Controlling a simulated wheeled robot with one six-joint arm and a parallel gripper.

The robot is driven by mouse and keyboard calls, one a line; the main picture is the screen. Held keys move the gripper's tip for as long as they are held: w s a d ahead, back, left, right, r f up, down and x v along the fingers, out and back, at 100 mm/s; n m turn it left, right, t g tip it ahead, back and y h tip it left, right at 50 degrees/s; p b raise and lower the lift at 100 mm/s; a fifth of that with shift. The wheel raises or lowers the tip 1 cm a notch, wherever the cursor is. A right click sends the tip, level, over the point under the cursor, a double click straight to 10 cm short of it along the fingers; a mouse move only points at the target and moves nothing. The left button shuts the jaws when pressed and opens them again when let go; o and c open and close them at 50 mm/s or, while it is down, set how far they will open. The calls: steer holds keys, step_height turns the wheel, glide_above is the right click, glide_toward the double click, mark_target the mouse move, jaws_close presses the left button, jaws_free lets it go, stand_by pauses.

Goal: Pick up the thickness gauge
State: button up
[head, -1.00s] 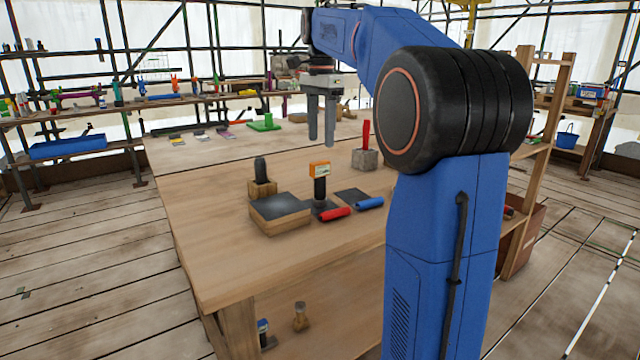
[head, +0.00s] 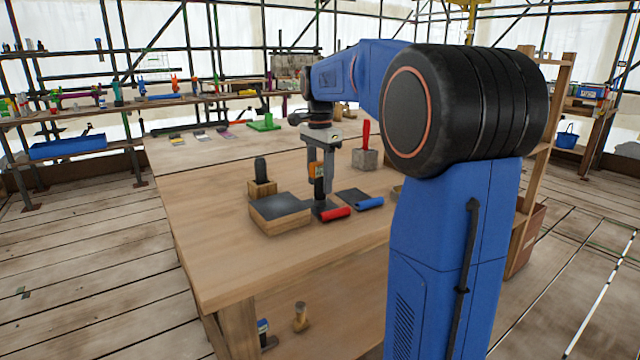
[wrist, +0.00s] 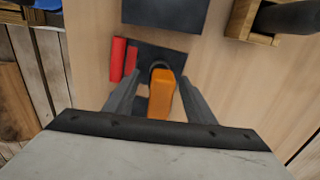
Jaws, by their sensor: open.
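The thickness gauge, with an orange head and black body, stands upright on a dark square pad on the workbench (head: 230,275). In the head view the gauge (head: 319,188) is partly covered by my fingers. My gripper (head: 321,180) is open and has its fingers down around the gauge's head. In the wrist view the orange head (wrist: 161,95) lies between the two fingers of my gripper (wrist: 160,84), with a gap visible on each side. The gauge's lower body is mostly hidden there beneath the head.
A dark-topped wooden block (head: 280,212) is left of the gauge, with a black-handled wooden block (head: 262,180) behind it. A red-handled grey block (head: 365,158) stands behind.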

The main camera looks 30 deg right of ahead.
steer(key=shift+f, duration=0.7)
steer(key=shift+c, duration=0.3)
jaws_close()
steer(key=shift+r, duration=0.1)
